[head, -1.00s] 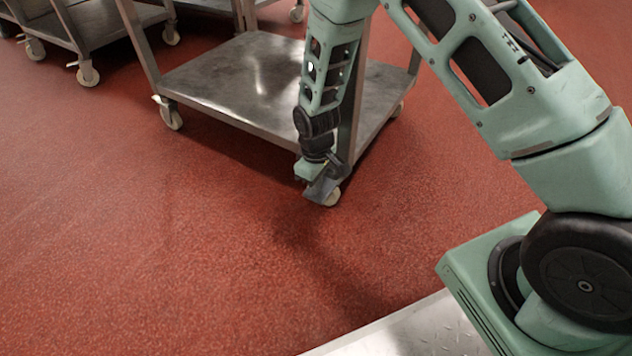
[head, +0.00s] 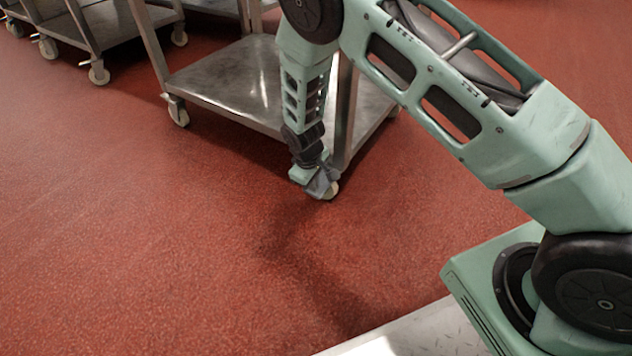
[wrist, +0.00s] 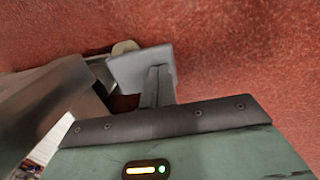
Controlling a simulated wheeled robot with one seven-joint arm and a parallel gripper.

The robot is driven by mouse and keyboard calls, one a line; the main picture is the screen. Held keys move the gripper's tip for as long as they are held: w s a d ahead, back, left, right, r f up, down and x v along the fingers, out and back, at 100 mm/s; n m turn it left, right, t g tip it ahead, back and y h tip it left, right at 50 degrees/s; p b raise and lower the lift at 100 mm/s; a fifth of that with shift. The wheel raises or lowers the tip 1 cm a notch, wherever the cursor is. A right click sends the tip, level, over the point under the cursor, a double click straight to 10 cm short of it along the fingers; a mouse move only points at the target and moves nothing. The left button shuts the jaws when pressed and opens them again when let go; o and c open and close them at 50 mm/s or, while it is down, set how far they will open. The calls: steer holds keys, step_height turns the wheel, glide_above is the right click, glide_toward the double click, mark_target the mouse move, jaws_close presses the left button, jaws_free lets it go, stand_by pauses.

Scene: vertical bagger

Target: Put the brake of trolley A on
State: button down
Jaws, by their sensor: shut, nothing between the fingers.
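A steel trolley stands at the upper middle of the head view, its bare lower shelf (head: 225,85) facing me. No letter shows on it. Its near caster wheel (head: 334,190) is mostly hidden behind my gripper (head: 321,184), which is low at the foot of the near leg. My gripper is shut and empty. In the wrist view the grey fingers (wrist: 145,77) are together, with a cream caster part (wrist: 125,47) just beyond them. The brake lever of this caster is hidden, so I cannot tell its position or whether the fingers touch it.
The trolley's left caster (head: 178,113) is in plain view. Other steel trolleys (head: 115,25) stand at the upper left. My arm covers part of the near leg and shelf. The red floor (head: 130,240) is clear in front and to the left.

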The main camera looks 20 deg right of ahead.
steer(key=shift+s+f+h+p, duration=0.15)
steer(key=shift+h+p, duration=0.15)
steer(key=shift+p, duration=0.6)
steer(key=shift+a+f+p, duration=0.2)
steer(key=shift+f+p, duration=0.35)
steer(key=shift+f, duration=0.25)
steer(key=shift+r, duration=0.15)
steer(key=shift+p+v, duration=0.95)
steer(key=shift+p, duration=0.15)
steer(key=s+a+p+v, duration=0.1)
steer(key=p+v, duration=0.6)
steer(key=v, duration=0.6)
steer(key=shift+s+a+f+p, duration=0.25)
steer(key=shift+s+a+p, duration=0.1)
steer(key=shift+a+p, duration=0.05)
steer(key=shift+r, duration=0.1)
